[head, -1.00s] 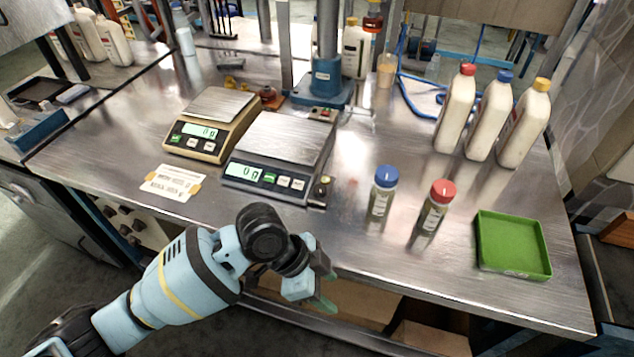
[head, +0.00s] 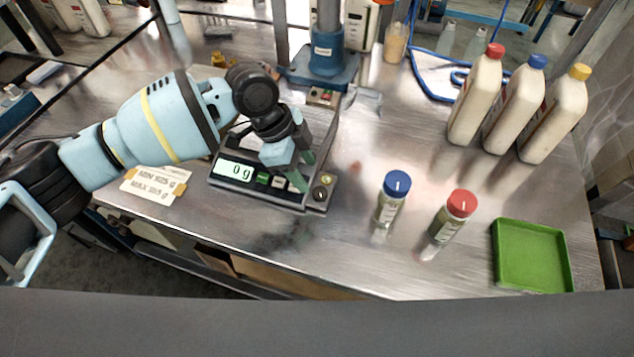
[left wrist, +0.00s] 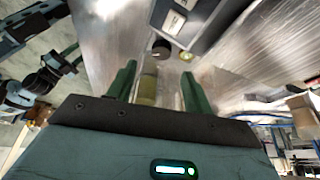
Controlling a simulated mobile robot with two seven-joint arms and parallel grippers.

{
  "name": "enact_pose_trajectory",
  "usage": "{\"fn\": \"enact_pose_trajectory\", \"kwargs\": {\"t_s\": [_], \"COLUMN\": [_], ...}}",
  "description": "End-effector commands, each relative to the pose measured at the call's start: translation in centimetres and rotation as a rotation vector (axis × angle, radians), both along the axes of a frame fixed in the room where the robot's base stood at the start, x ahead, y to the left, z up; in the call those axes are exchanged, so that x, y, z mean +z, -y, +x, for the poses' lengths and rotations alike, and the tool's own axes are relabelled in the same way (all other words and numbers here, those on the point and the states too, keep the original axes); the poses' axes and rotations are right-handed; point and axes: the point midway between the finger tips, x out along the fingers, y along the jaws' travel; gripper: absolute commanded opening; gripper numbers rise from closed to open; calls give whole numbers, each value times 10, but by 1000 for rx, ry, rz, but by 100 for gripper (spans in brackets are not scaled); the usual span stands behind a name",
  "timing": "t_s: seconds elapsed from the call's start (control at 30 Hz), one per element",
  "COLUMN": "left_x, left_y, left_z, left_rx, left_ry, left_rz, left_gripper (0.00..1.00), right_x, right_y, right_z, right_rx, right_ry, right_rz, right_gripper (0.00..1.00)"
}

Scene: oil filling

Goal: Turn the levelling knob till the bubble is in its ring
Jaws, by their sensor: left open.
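The levelling knob (head: 320,194) is a small dark round knob at the front right corner of the nearer scale (head: 262,190). The bubble level (head: 327,180) is a small yellow round window right beside it. The bubble is too small to place against its ring. My left gripper (head: 304,172) is open and empty, above the scale's front right part, just left of the knob. In the left wrist view, the knob (left wrist: 160,48) and bubble level (left wrist: 186,56) show beyond the open fingers (left wrist: 155,80), apart from them. My right gripper is not in view.
The scale's display reads 0 g. A blue-capped bottle (head: 393,200) and a red-capped bottle (head: 452,222) stand to the right, then a green tray (head: 568,262). Several white bottles stand behind. A label card (head: 155,184) lies left of the scale. Bare table lies right of the knob.

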Motion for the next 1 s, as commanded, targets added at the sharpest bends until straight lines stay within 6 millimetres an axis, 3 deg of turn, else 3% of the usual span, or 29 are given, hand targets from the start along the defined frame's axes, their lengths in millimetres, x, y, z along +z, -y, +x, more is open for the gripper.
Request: {"fn": "enact_pose_trajectory", "kwargs": {"t_s": [0.4, 0.83, 1.0], "left_x": [-54, -65, -64], "left_y": [22, 26, 26], "left_z": [-4, -5, -5], "left_rx": [1, 1, 1], "left_ry": [-1, 1, 1], "left_rz": [1, 1, 1], "left_gripper": [51, 51, 32], "right_x": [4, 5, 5], "right_y": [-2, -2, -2], "right_z": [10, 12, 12], "right_rx": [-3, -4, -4], "right_ry": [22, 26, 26], "right_rz": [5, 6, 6], "right_gripper": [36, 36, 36]}}
